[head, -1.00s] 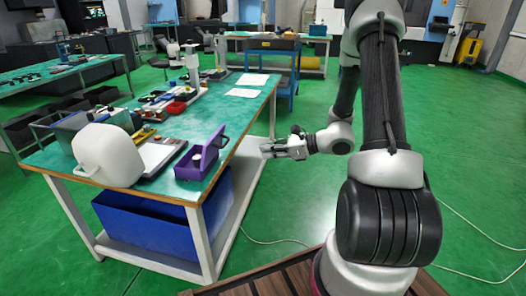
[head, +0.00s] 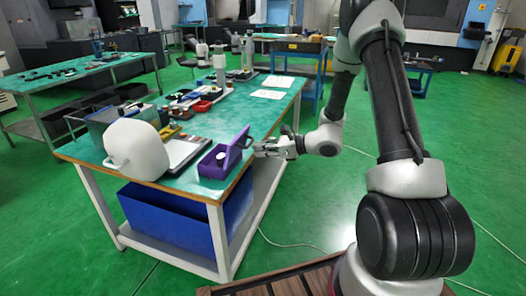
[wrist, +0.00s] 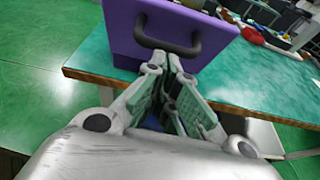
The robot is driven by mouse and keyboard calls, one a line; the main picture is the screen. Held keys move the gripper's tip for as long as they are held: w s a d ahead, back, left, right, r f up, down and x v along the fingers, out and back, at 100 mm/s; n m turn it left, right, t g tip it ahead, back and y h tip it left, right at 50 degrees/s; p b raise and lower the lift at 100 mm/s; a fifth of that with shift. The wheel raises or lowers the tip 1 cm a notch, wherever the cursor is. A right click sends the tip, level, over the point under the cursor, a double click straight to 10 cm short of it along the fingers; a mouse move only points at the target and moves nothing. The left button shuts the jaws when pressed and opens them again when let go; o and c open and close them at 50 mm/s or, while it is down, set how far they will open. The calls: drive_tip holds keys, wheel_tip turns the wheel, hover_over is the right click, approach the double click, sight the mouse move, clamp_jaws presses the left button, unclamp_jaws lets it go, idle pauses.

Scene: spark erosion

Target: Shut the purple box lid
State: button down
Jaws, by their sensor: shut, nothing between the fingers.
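The purple box (head: 213,166) sits near the right edge of the green-topped workbench (head: 190,186). Its lid (head: 237,147) stands raised on the box's right side, and a white item (head: 221,156) shows inside. In the wrist view the lid's purple outer face (wrist: 190,20) fills the top middle, with a black handle (wrist: 168,46) on it. My gripper (head: 258,149) is shut and empty, just right of the lid at the bench edge. In the wrist view its fingertips (wrist: 172,65) are right by the handle; I cannot tell whether they touch it.
A blue bin (head: 175,218) is on the shelf below. Several tools and a red dish (head: 201,106) lie farther back. Open green floor lies right of the bench.

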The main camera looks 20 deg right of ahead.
drive_tip(key=shift+w+a+r+h, duration=0.1)
drive_tip(key=shift+a+r+h, duration=0.1)
drive_tip(key=shift+r+h, duration=0.15)
drive_tip(key=shift+r+g, duration=0.15)
drive_tip(key=shift+g, duration=0.15)
